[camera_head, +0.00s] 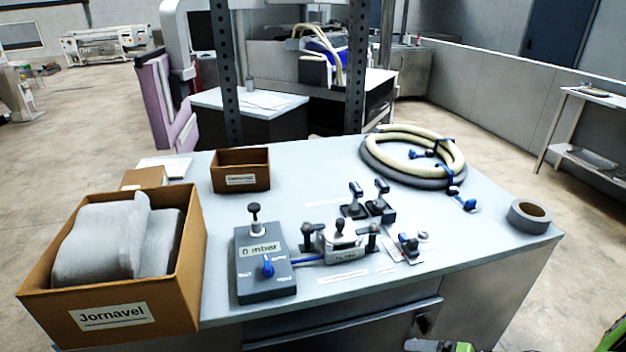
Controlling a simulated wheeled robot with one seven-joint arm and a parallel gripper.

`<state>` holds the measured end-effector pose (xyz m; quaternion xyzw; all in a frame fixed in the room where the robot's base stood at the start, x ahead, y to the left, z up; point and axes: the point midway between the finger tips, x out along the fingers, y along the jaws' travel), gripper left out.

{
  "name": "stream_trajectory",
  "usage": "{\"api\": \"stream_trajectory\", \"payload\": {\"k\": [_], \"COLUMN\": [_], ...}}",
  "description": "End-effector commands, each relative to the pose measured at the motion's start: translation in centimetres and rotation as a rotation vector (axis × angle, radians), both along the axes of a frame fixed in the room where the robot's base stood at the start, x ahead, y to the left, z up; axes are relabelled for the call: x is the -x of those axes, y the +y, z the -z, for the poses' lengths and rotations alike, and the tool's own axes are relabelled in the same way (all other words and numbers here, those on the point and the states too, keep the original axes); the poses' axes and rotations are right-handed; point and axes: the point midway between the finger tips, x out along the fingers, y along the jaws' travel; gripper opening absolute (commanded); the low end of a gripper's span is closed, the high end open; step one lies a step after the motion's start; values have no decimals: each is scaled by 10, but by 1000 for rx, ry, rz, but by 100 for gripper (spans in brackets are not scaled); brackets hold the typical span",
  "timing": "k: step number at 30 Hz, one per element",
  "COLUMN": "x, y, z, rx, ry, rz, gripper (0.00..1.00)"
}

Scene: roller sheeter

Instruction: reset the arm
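I cannot make out my gripper's fingers in the head view. Only small green and dark parts show at the bottom edge, right of centre and at the right corner. They may belong to my arm, but they are cut off by the frame. Whether anything is held cannot be seen.
A grey worktable (470,243) carries an open box labelled Jornavel (183,270), a small brown box (240,171), a dark control box (263,274), metal clamps (343,240), a coiled hose (408,175) and a tape roll (528,215). Its right front area is mostly clear.

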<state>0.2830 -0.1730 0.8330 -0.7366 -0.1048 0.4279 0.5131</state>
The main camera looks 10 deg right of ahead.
Motion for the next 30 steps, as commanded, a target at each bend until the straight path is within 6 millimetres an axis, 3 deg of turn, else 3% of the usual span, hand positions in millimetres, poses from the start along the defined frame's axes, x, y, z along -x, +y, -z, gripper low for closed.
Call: {"api": "stream_trajectory", "payload": {"k": [1,6,10,14,18,21,24,30], "x": [-6,-9,0,21,55,80,95,101], "y": [15,63,99,132,160,169,172,172], "z": [-24,-90,-145,-200,-253,-277,-288,-291], "rx": [84,367,597,804,968,1020,1035,1036], "ry": [53,213,265,250,161,88,41,26], "rz": [-99,-340,-439,-469,-441,-406,-379,-366], "gripper": [85,85,85,85,85,85,85,85]}}
